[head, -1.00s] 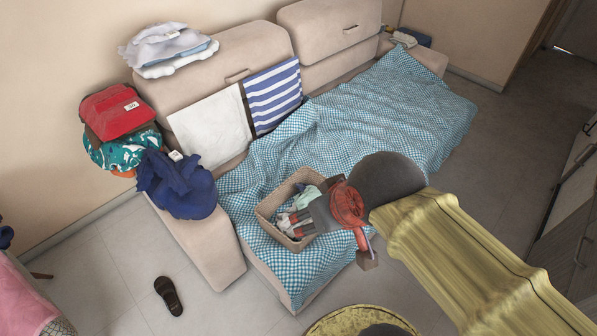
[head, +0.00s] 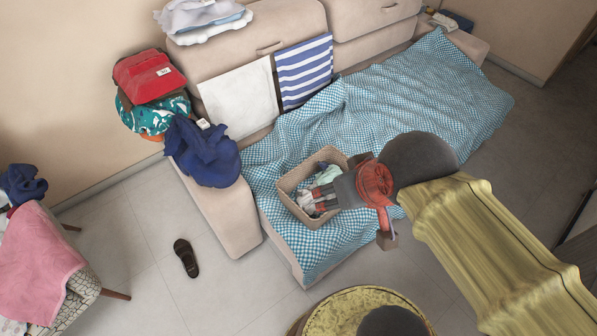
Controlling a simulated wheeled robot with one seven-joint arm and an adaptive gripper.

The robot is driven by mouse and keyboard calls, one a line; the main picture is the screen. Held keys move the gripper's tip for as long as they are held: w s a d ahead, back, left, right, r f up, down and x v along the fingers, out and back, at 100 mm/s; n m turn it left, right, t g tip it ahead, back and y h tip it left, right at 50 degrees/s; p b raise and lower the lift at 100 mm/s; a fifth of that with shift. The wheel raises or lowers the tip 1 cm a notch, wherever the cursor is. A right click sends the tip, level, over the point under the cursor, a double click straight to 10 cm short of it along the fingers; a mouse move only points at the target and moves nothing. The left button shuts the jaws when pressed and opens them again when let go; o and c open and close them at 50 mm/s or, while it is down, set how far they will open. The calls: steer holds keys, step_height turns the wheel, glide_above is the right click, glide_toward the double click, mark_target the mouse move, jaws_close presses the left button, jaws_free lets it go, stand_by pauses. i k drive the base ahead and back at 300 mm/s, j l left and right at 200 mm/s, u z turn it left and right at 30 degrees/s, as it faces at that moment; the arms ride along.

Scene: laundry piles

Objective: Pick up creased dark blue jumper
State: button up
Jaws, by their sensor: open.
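A creased dark blue jumper (head: 203,153) lies heaped on the sofa's left armrest, with a small white tag at its top. A second dark blue garment (head: 22,184) lies on the chair at the left edge; I cannot tell what it is. My gripper (head: 309,201) is open above the wicker basket (head: 284,201) on the sofa seat. It is to the right of the jumper and apart from it. The basket holds pale and greenish cloth, partly hidden by my gripper.
A red folded item (head: 147,76) and teal patterned cloth (head: 142,117) are piled beside the jumper. A blue checked cover (head: 400,95) spreads over the sofa seat. A pink towel (head: 40,250) hangs over the chair. A dark shoe (head: 186,258) lies on otherwise clear floor.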

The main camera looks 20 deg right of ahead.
mark_target(200, 148)
steer(key=i+j, duration=0.15)
steer(key=j, duration=0.3)
steer(key=i+j+z, duration=0.15)
steer(key=j, duration=0.25)
steer(key=i+j, duration=0.15)
steer(key=j, duration=0.3)
steer(key=i+j+z, duration=0.1)
steer(key=j, duration=0.35)
steer(key=i+j, duration=0.15)
steer(key=j, duration=0.3)
steer(key=i+j+z, duration=0.15)
steer(key=j, duration=0.8)
steer(key=i+z, duration=0.05)
steer(key=i, duration=0.05)
